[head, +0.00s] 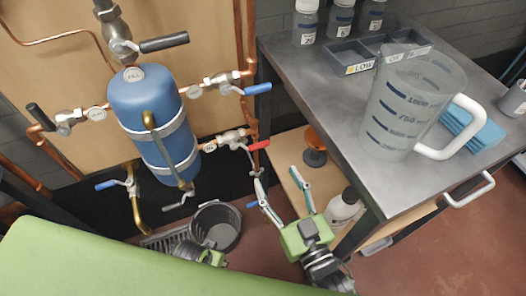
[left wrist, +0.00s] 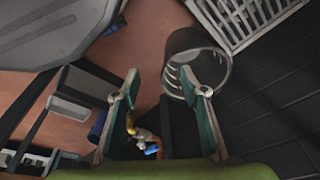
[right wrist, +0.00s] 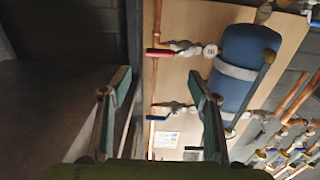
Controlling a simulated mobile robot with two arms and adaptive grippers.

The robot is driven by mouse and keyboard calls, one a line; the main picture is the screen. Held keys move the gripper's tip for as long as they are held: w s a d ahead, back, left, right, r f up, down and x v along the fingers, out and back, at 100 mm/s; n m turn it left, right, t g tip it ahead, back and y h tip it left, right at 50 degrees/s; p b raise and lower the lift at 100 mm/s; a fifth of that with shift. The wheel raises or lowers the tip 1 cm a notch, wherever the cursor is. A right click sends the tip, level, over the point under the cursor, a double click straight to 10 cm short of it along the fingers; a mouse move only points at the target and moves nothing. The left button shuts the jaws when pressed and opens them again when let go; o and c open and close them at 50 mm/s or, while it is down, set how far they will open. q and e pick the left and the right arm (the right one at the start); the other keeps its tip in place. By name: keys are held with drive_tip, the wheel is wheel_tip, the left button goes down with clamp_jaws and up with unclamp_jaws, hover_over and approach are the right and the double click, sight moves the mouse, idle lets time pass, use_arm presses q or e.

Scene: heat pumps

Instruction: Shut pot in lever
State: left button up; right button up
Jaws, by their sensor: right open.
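The blue pot (head: 155,120) hangs on the wooden panel, with several levered valves on copper pipes around it. On its right are an upper blue lever (head: 258,88) and a lower red lever (head: 258,145); both also show in the right wrist view, the red one (right wrist: 158,52) and the blue one (right wrist: 162,104). The valve tags are too small to read for certain. A black lever (head: 40,117) is on its left, another (head: 165,42) above. My right gripper (head: 279,180) is open and empty below the red lever. My left gripper (left wrist: 162,80) is open and empty, low near the bucket.
A metal cart (head: 330,112) stands right of the panel, close to my right gripper, bearing a large measuring jug (head: 395,125), bottles and a tray. A dark bucket (head: 215,228) and a floor grate (left wrist: 240,15) are low down. A white bottle (head: 345,208) sits on the lower shelf.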

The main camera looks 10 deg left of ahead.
sight(261, 147)
use_arm(q)
drive_tip(key=r, duration=0.1)
drive_tip(key=w+r+b, duration=0.1)
drive_tip(key=r, duration=0.1)
drive_tip(key=shift+w+r, duration=0.1)
drive_tip(key=shift+r, duration=0.15)
use_arm(e)
drive_tip(key=x, duration=0.9)
drive_tip(key=shift+a, duration=0.1)
use_arm(q)
drive_tip(key=shift+r, duration=0.1)
use_arm(e)
drive_tip(key=c, duration=1.5)
